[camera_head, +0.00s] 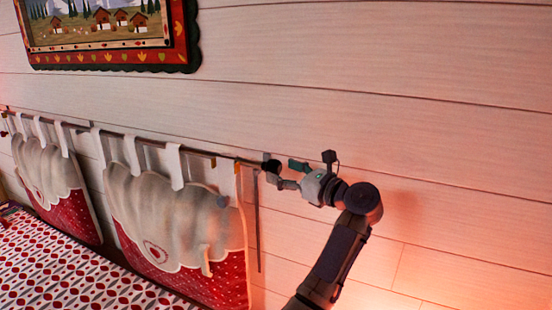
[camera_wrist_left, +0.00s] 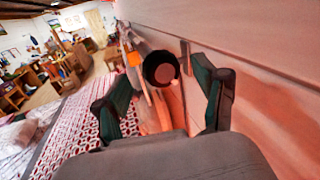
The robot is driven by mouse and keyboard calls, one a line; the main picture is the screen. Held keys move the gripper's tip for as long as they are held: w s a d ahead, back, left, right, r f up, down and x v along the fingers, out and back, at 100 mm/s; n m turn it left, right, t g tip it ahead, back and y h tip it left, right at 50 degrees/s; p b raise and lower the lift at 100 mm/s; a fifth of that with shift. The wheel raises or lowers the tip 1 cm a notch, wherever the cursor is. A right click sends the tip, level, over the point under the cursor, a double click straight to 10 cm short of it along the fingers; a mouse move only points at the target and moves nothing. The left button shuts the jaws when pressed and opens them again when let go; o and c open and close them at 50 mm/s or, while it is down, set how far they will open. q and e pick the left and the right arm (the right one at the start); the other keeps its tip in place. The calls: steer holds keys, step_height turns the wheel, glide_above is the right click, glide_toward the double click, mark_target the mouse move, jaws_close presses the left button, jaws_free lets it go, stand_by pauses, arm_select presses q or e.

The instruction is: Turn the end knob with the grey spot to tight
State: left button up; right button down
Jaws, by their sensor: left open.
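The dark round end knob (camera_head: 272,166) sits at the right end of the rod (camera_head: 225,157) along the wall in the head view. In the left wrist view the knob (camera_wrist_left: 152,62) faces me, with a dull reddish-grey round spot on its face. My left gripper (camera_head: 283,173) is open just right of the knob. In the left wrist view the knob shows in the gap between the two green-padded fingers (camera_wrist_left: 162,98), with no clear contact. I cannot tell how tight the knob is. My right gripper is in neither view.
Red-and-white cushions (camera_head: 175,215) hang from the rod by white loops over the patterned bed (camera_head: 60,265). The white plank wall (camera_head: 440,130) runs close behind the gripper. A framed picture (camera_head: 100,30) hangs above. The wall right of my arm is bare.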

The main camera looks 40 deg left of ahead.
mark_target(279, 169)
arm_select(q)
steer(key=shift+w+a+p, duration=0.15)
steer(key=shift+a+p, duration=0.35)
steer(key=shift+a, duration=1.1)
steer(key=c, duration=1.1)
steer(key=shift+c, duration=0.2)
steer(key=m+h+b, duration=0.1)
steer(key=m, duration=0.1)
steer(key=shift+d+m, duration=0.1)
steer(key=shift+m, duration=0.3)
steer(key=shift+w+r+m+g+h, duration=0.1)
steer(key=shift+m+g+h, duration=0.4)
steer(key=shift+m, duration=1)
